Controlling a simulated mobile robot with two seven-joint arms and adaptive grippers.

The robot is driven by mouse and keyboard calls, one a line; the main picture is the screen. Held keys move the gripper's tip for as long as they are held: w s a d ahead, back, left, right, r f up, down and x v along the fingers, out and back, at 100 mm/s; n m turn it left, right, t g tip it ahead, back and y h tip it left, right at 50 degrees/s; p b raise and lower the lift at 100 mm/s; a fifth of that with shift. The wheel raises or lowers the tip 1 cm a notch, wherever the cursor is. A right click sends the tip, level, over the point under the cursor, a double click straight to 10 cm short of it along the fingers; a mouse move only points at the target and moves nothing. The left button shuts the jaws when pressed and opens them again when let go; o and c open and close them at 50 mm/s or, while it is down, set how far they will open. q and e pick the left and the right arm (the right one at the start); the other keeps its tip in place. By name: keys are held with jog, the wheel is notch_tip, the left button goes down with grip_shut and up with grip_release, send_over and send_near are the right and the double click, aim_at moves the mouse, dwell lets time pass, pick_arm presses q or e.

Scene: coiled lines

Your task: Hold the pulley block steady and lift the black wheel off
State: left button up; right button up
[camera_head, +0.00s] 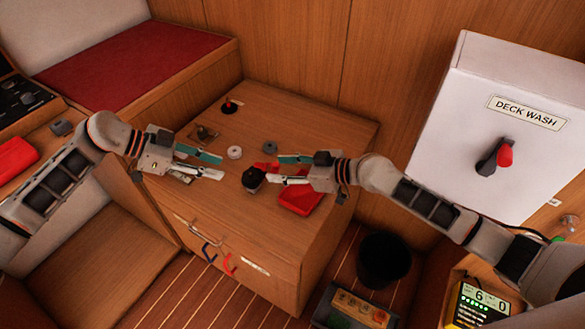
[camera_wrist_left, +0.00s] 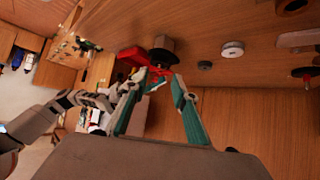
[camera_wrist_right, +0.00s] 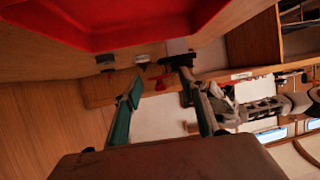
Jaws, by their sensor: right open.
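A dark round piece (camera_head: 253,180) stands on the wooden cabinet top, close to the red tray; I take it for the black wheel on its block, but cannot clearly separate the two. In the left wrist view it is a dark, flanged shape (camera_wrist_left: 162,55) beyond the fingertips, with red near it. My left gripper (camera_head: 221,167) is open and empty, left of this piece and apart from it. My right gripper (camera_head: 274,170) is open just right of it, one fingertip very near; contact cannot be told. In the right wrist view the space between its fingers (camera_wrist_right: 165,98) holds nothing gripped.
A red tray (camera_head: 300,199) lies under my right gripper. A white ring (camera_head: 235,152), a grey disc (camera_head: 270,148), a brassy fitting (camera_head: 203,133) and a red-topped black knob (camera_head: 229,106) stand behind. A white DECK WASH box (camera_head: 475,130) rises at right.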

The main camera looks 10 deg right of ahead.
jog(key=shift+w+a+f, duration=0.15)
jog(key=shift+a, duration=0.1)
